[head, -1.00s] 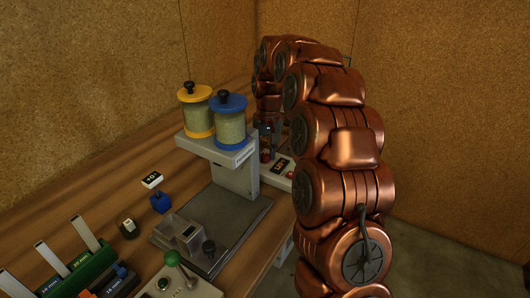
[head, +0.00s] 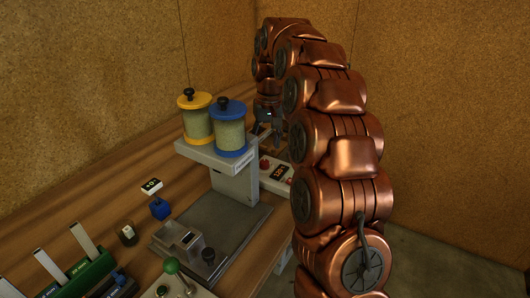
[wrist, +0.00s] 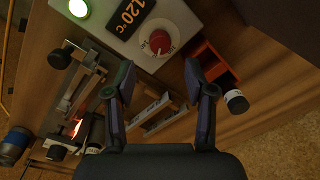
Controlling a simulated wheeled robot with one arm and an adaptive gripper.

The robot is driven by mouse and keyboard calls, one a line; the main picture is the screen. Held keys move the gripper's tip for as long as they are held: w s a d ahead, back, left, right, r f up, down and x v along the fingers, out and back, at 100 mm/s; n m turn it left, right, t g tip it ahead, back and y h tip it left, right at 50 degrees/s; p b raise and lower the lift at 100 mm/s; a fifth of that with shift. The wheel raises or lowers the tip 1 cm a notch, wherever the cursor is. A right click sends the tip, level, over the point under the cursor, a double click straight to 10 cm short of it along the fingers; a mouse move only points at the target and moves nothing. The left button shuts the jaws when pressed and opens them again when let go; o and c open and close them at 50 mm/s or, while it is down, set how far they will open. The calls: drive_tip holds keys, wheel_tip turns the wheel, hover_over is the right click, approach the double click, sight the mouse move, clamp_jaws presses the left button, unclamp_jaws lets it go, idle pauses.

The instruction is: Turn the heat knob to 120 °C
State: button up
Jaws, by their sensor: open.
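The heat knob (wrist: 162,38) is a round red dial with a white face mark, set on a pale control panel (wrist: 100,28). Beside it a dark display (wrist: 128,16) reads 120 °C in orange in the wrist view. In the head view the display (head: 279,172) is small beside my arm. My gripper (wrist: 159,70) is open and empty, its two fingers spread wide apart. The knob shows beyond the fingertips, and nothing touches it. In the head view my gripper (head: 268,116) is above the panel, partly hidden by the blue-lidded jar and my arm.
A green lamp (wrist: 78,8) glows on the panel. A red open box (wrist: 212,64) lies right of the knob, and metal clamp-like parts (wrist: 85,85) lie at left. A yellow-lidded jar (head: 196,118) and a blue-lidded jar (head: 229,128) stand on a grey dispenser near my arm.

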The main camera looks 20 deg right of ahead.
sight(267, 161)
drive_tip(key=shift+s+d+r, duration=0.1)
drive_tip(key=shift+d+r, duration=0.05)
drive_tip(key=shift+r, duration=2.75)
